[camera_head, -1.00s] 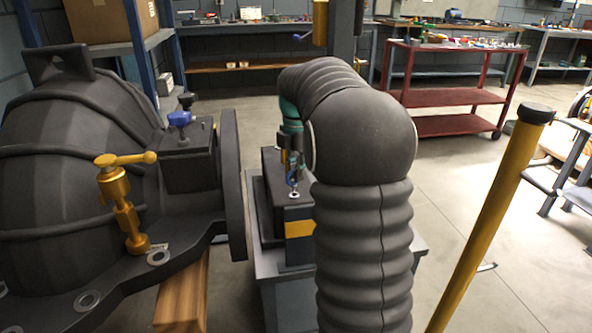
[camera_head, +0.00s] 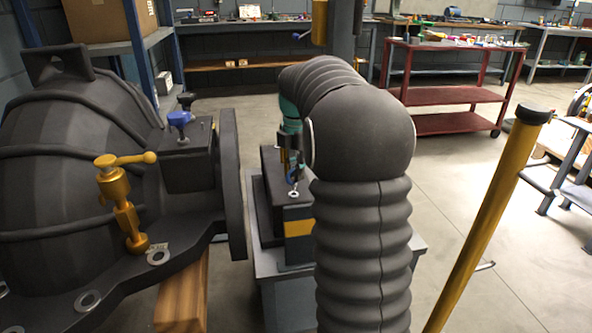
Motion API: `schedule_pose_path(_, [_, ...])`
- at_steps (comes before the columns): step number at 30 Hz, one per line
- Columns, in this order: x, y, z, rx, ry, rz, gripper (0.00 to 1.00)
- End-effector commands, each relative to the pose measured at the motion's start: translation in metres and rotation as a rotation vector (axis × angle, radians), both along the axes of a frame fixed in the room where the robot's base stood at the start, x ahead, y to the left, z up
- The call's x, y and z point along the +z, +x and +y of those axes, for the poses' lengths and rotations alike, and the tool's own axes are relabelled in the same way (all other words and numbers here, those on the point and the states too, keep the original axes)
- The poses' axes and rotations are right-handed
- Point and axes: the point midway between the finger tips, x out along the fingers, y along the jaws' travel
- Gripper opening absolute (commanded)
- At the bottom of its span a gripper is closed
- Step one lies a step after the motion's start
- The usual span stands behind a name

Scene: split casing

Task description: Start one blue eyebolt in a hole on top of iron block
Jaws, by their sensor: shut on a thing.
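The iron block (camera_head: 297,251) is dark with a yellow band around it and stands on a grey stand left of my arm. A pale ring (camera_head: 294,194) shows on its top near the front edge, probably around a hole. My gripper (camera_head: 291,167) points down just above this ring. The eyebolt looks upright over or at the ring. I cannot tell whether its tip is in the hole. My arm hides the right side of the block.
A yellow post (camera_head: 490,215) stands at the right. A red cart (camera_head: 450,95) is behind on open floor.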

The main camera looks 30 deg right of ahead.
Motion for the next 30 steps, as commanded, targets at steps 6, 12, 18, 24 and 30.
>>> schedule_pose_path(6, [-0.001, 0.000, 0.000, 0.000, 0.000, -0.001, 0.00])
schedule_pose_path(12, [-0.004, 0.000, 0.000, 0.000, 0.000, 0.000, 0.00])
schedule_pose_path(18, [-0.006, 0.000, 0.000, 0.000, 0.000, 0.000, 0.00])
schedule_pose_path(24, [-0.009, 0.000, 0.000, 0.000, 0.000, -0.001, 0.00])
schedule_pose_path(30, [-0.011, 0.000, 0.000, 0.000, 0.000, -0.001, 0.00])
